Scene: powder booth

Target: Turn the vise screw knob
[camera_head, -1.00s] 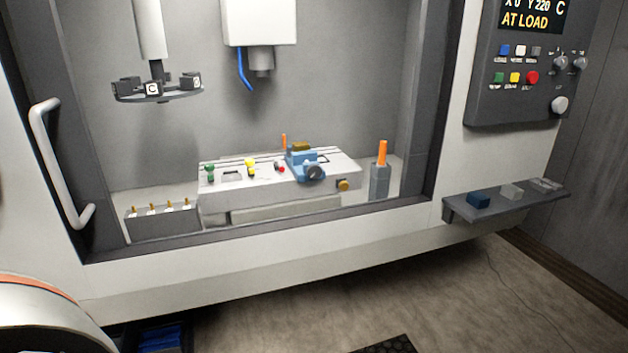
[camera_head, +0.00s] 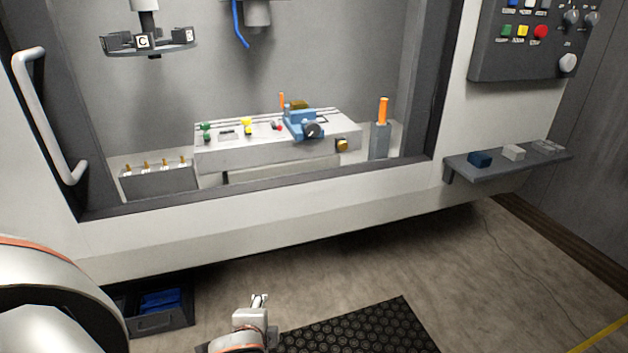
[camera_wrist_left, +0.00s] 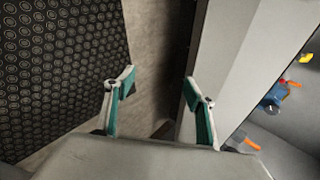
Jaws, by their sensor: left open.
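The blue vise (camera_head: 298,122) sits on the grey machine table (camera_head: 230,158) inside the open enclosure. Its round dark screw knob (camera_head: 312,130) faces the front. My left gripper (camera_head: 259,300) is low in front of the machine at the bottom of the head view, above the floor and well apart from the vise. In the left wrist view its two teal-padded fingers (camera_wrist_left: 158,88) are spread with nothing between them. The vise (camera_wrist_left: 276,95) shows small at the right edge there. My right gripper is in neither view.
The machine's front sill (camera_head: 260,222) lies between my left gripper and the vise. An orange-handled tool (camera_head: 382,112) stands in a grey holder right of the table. A tool carousel (camera_head: 150,42) hangs at upper left. A shelf (camera_head: 540,166) juts out at right.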

